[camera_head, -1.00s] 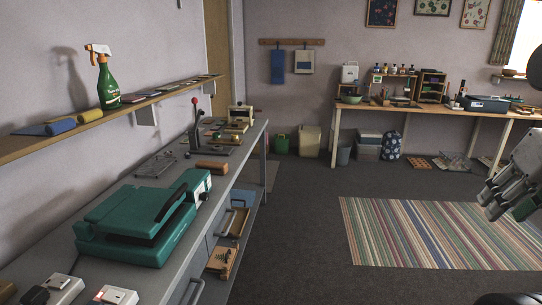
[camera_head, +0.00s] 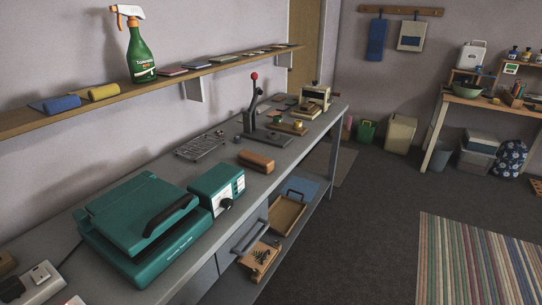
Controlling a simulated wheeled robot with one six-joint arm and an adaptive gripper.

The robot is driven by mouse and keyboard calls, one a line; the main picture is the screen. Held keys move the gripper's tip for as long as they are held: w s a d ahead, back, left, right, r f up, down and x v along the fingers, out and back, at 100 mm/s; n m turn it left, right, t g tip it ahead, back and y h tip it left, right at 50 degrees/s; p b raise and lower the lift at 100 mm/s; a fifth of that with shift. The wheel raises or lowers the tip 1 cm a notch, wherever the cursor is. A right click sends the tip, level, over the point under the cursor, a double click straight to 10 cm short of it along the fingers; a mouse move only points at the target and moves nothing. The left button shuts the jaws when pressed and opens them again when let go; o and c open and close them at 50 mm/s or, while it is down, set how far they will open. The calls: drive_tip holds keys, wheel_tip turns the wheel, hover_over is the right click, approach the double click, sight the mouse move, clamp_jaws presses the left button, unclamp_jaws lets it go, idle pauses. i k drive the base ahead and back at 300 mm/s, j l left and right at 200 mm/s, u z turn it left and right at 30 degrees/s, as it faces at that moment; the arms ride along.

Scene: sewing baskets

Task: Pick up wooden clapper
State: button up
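A brown wooden block with rounded ends, which looks like the wooden clapper (camera_head: 256,161), lies on the grey workbench (camera_head: 226,165) near its front edge. It is right of the teal press's control box (camera_head: 217,188) and in front of the lever press (camera_head: 254,110). Nothing touches it that I can see. My gripper is not in view now.
A teal heat press (camera_head: 140,225) fills the near bench. A wire rack (camera_head: 201,146) lies behind the block. A wall shelf (camera_head: 110,98) with a green spray bottle (camera_head: 140,52) hangs above. Trays sit below the bench. The floor (camera_head: 345,235) to the right is open up to a striped rug (camera_head: 470,262).

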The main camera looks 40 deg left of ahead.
sight(263, 164)
drive_tip(key=i+u, duration=0.35)
drive_tip(key=i+l+u, duration=0.1)
drive_tip(key=i+u, duration=0.3)
drive_tip(key=i+j+u, duration=0.15)
drive_tip(key=u, duration=0.3)
drive_tip(key=i+u, duration=0.3)
drive_tip(key=u, duration=0.15)
drive_tip(key=i+u, duration=0.2)
drive_tip(key=u, duration=0.25)
